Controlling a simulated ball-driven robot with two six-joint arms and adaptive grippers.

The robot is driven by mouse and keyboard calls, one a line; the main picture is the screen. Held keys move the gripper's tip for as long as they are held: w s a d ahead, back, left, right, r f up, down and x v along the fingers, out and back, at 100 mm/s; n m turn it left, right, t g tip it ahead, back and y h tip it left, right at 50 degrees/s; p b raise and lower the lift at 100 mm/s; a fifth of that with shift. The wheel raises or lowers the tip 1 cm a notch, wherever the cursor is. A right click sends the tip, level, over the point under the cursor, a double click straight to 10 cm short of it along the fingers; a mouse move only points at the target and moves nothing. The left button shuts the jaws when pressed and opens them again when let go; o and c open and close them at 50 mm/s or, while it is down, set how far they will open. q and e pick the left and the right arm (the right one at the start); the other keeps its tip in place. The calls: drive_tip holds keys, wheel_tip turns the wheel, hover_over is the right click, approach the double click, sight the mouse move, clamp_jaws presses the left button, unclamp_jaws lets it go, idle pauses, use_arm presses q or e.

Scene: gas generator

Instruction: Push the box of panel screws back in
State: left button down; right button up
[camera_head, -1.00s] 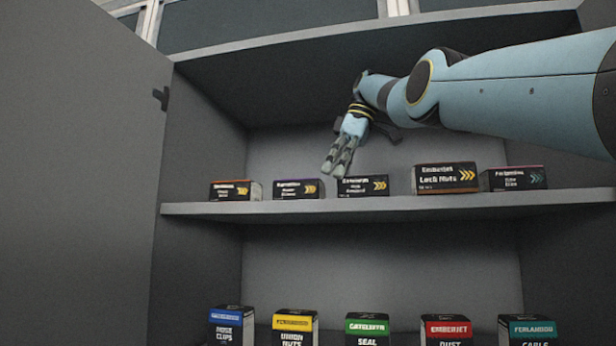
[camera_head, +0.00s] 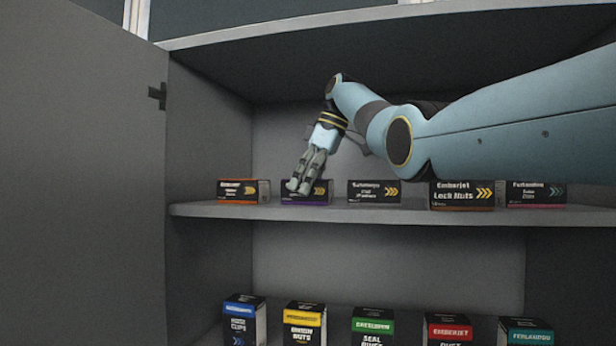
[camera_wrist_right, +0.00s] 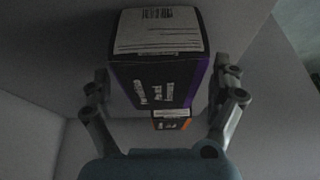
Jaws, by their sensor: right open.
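A dark box with a purple stripe (camera_head: 319,193) stands second from the left on the upper shelf. It is probably the panel screws, but its lettering is too blurred to read surely. My right gripper (camera_head: 299,187) is in front of it in the head view and hides its left part. In the right wrist view the purple-striped box (camera_wrist_right: 158,88) lies between the two spread fingers of my right gripper (camera_wrist_right: 164,84). The gripper is open, and I cannot tell whether a finger touches the box. My left gripper is not in view.
An orange-striped box (camera_head: 238,191) stands to the left on the upper shelf (camera_head: 400,215). A small dark box (camera_head: 374,191), the Lock Nuts box (camera_head: 462,194) and a pink-striped box (camera_head: 536,194) stand to the right. Several boxes stand on the lower shelf. A cabinet door (camera_head: 80,180) is at left.

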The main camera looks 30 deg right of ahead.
drive_tip(key=shift+f, duration=0.2)
drive_tip(key=shift+a, duration=0.1)
drive_tip(key=c, duration=1.8)
drive_tip(key=o, duration=1.9)
